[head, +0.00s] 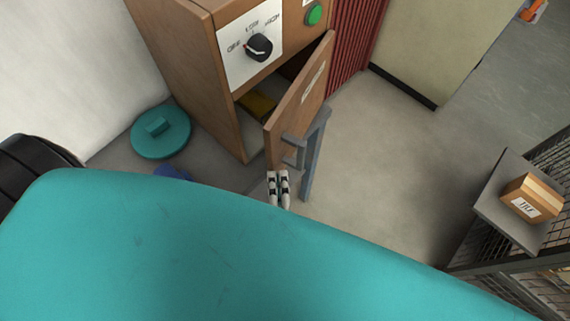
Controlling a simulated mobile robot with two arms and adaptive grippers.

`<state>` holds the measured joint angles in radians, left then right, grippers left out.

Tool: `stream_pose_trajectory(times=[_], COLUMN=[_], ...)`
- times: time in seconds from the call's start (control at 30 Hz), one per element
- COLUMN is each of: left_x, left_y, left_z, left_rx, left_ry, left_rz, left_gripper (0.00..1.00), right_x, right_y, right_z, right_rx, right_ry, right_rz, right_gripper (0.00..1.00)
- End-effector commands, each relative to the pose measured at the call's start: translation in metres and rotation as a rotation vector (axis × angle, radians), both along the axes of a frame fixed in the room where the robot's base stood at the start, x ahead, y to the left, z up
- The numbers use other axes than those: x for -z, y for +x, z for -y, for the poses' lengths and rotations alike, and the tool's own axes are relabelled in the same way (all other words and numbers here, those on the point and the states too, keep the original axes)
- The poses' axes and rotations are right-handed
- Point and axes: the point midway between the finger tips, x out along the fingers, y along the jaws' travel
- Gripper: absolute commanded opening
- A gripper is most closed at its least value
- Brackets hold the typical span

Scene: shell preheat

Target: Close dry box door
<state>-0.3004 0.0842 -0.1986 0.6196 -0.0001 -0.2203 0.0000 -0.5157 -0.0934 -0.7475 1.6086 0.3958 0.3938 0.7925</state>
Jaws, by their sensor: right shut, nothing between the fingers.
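The dry box (185,60) is a wooden cabinet at the upper middle, with a white dial panel and a green button on its front. Its wooden door (300,100) stands open, swung out toward me, with a grey handle (295,152) near its lower edge. A yellow thing (258,104) lies inside the box. My right gripper (278,178) is shut and empty, just below the handle and close to the door's free edge. I cannot tell if it touches the door. My left gripper is not in view.
A teal round lid (161,132) lies on the floor left of the box. A grey shelf (496,208) with a labelled carton (532,198) stands at right by wire mesh. The floor (390,150) between door and shelf is clear.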

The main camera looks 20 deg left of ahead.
Motion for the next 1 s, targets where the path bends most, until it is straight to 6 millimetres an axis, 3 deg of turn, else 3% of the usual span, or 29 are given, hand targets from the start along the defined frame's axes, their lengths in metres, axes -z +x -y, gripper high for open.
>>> stream_pose_trajectory(times=[0.53,1.0], left_x=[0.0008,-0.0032], left_y=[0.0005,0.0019], left_z=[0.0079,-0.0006], left_rx=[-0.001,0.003], left_ry=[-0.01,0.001], left_rz=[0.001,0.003], left_gripper=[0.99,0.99], right_x=[-0.0004,-0.0011], right_y=[0.0005,0.0071], right_z=[-0.0065,-0.0005], right_rx=[-0.01,-0.009], right_ry=[0.0,-0.001], right_rz=[0.001,0.002], right_gripper=[0.0,0.0])
